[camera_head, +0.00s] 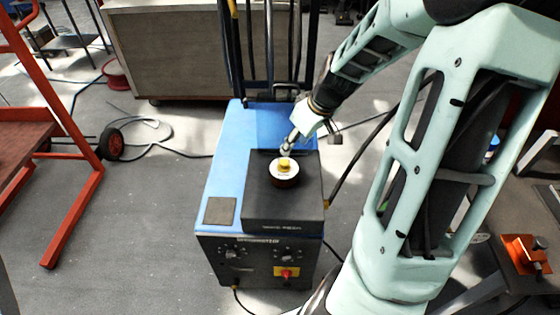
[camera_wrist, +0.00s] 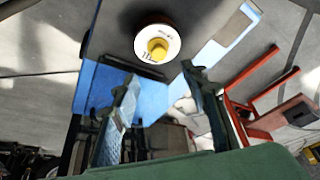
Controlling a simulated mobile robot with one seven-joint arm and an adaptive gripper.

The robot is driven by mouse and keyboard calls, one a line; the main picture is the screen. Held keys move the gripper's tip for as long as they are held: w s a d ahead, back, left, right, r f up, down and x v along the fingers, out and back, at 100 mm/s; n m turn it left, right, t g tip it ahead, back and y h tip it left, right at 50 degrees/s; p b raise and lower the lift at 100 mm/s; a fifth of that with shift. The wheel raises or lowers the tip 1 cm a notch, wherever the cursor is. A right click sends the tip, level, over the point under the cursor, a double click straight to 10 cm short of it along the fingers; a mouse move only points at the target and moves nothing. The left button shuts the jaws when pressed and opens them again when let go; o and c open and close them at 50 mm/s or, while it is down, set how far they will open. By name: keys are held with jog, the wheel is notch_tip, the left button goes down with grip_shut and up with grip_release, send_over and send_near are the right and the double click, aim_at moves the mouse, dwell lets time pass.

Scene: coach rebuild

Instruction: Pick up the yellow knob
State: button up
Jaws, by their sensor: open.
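The yellow knob (camera_head: 284,162) sits on the white top of a short, dark-sided round spool (camera_head: 285,179). The spool stands on a black box (camera_head: 262,210) on top of the blue machine (camera_head: 230,150). The knob also shows in the wrist view (camera_wrist: 158,48), in the middle of the white disc (camera_wrist: 141,42), above the fingertips in the picture. My gripper (camera_wrist: 160,78) is open and empty there, with its two fingers spread apart. In the head view my gripper (camera_head: 289,146) is just behind the knob, small and partly blurred; I cannot tell the exact gap.
A dark square pad (camera_head: 219,211) lies on the machine's front left corner. Dark upright posts (camera_head: 270,45) rise behind the machine. A red frame (camera_head: 75,195) stands at left, and an orange device (camera_head: 527,254) lies on a bench at right. Grey floor left of the machine is mostly clear.

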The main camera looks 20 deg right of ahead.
send_over(284, 162)
jog(key=s, duration=0.2)
jog(key=f, duration=0.6)
jog(key=shift+d+f, duration=0.15)
jog(key=shift+d, duration=0.2)
jog(key=shift+x, duration=2.05)
jog(key=shift+d, duration=0.1)
jog(key=c, duration=0.9)
